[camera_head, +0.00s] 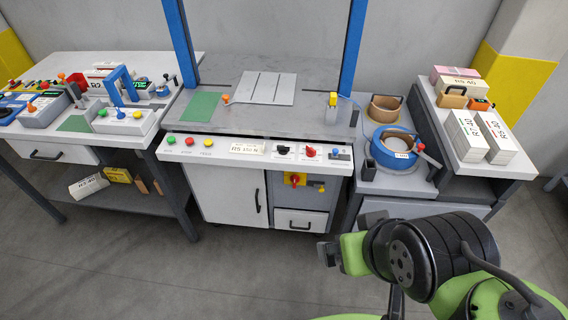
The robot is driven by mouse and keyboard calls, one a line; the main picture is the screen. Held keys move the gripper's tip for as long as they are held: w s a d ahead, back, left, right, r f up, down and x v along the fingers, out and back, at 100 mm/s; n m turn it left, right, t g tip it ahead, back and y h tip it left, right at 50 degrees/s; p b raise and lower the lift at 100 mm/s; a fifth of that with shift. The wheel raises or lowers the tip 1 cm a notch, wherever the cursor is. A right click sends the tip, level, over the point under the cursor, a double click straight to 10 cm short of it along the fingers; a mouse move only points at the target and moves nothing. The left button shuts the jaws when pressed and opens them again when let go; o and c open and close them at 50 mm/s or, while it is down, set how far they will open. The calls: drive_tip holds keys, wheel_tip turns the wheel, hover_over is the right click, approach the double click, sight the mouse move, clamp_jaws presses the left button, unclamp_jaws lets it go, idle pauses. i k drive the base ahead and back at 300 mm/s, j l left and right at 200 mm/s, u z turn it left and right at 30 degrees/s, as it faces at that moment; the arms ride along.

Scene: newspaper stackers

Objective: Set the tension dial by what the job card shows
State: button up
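A white card (246,148) with dark print lies on the front control panel (190,155) of the middle bench. The print seems to read "RS 150 N", but it is small. To its right sit a black knob (283,150), a red knob (310,152) and a small blue control (336,154). Their labels are too small to read, so I cannot tell which is the tension dial. My gripper (325,254) is in front of the bench, lower and to the right of the panel, apart from it. Whether its fingers are open or shut does not show clearly.
Green, red and yellow buttons (188,142) line the panel's left. Blue posts (181,45) frame the bench. Strap rolls (393,150) and paper bundles (467,130) stand right. The floor in front is clear.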

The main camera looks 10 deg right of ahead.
sight(283, 150)
drive_tip(key=k, duration=0.85)
